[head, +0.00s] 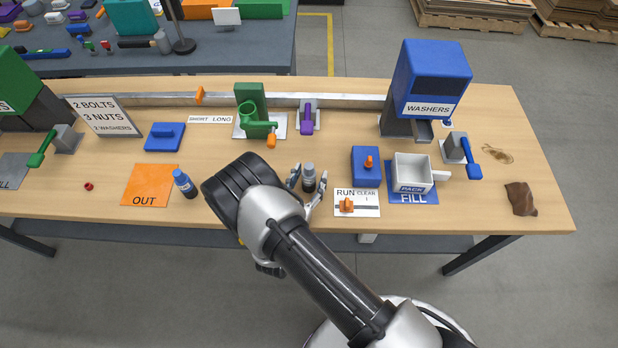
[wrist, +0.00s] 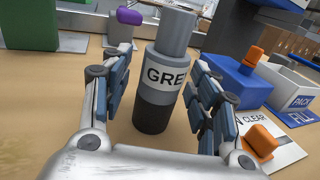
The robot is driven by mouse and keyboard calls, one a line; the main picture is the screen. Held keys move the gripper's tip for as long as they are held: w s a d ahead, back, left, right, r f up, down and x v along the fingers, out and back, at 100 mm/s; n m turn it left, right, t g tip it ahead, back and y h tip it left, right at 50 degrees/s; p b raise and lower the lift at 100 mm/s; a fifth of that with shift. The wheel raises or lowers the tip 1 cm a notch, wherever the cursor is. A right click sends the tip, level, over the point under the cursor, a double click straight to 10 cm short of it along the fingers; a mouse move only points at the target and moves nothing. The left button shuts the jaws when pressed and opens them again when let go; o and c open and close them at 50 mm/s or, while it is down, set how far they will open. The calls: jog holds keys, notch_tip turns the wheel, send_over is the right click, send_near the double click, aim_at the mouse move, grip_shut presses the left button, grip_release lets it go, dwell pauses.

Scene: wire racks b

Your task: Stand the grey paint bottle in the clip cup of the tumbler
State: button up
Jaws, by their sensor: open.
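The grey paint bottle (head: 308,171) stands upright on the wooden table, left of the blue block with an orange knob. In the wrist view the bottle (wrist: 155,105) shows a white label reading "GRE", a dark lower part and a light grey top. My gripper (head: 307,184) is open, with one finger on each side of the bottle; gaps show between the fingers and the bottle in the wrist view. A green stand with a round green cup and an orange-tipped lever (head: 250,108), seemingly the tumbler, stands behind the bottle to the left. The cup looks empty.
A purple-handled lever (head: 309,116) stands behind the grey bottle. To the right are the blue block (head: 366,178), the RUN/CLEAR slider plate (head: 358,210), a white bin (head: 411,168) and the washer dispenser (head: 432,75).

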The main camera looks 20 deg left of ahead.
jog(key=c, duration=1.2)
jog(key=shift+c, duration=0.2)
jog(key=shift+r, duration=0.15)
